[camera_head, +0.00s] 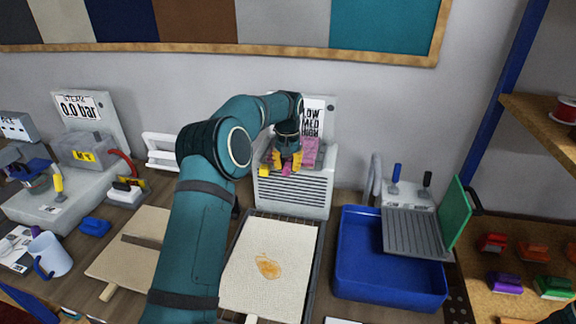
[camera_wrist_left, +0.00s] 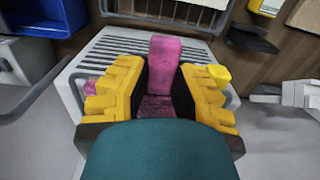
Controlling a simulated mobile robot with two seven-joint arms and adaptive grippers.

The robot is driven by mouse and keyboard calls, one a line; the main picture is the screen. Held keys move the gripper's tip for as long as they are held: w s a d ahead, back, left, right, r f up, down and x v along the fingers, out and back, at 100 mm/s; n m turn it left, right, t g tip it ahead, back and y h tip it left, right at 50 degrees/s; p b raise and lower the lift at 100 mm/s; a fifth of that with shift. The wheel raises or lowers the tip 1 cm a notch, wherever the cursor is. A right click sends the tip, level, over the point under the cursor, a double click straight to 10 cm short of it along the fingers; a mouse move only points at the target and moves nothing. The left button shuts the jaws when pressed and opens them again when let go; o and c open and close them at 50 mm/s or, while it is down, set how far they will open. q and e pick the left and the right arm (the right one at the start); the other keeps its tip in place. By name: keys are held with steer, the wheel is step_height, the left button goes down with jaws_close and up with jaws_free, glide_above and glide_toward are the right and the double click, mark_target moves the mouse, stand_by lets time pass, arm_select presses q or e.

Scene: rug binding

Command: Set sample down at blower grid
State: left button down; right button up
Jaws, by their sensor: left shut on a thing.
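My left gripper (camera_head: 287,160) reaches to the blower at the back of the bench, its yellow fingers over the top grid. In the left wrist view the gripper (camera_wrist_left: 160,90) is shut on a pink-magenta sample (camera_wrist_left: 163,62), a narrow strip between the dark finger pads. The blower grid (camera_wrist_left: 110,50) is a slatted surface right under the sample. Whether the sample touches the grid I cannot tell. The blower (camera_head: 295,190) is a light grey box with a slotted front. Another pink piece (camera_head: 309,152) shows beside the gripper at the blower's top.
A blue tub (camera_head: 388,285) and a ribbed grey plate with a green lid (camera_head: 455,218) stand right of the blower. A beige board with an orange stain (camera_head: 285,250) lies in front. A steam unit (camera_head: 75,165) and a blue-grey mug (camera_head: 50,255) are at the left.

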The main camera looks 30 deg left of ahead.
stand_by(0.3)
arm_select(q)
steer(key=c, duration=0.9)
jaws_free()
steer(key=shift+r, duration=0.1)
step_height(320, 180, up, 12)
steer(key=shift+f+p, duration=0.1)
steer(key=shift+p, duration=0.6)
arm_select(e)
steer(key=shift+r, duration=0.75)
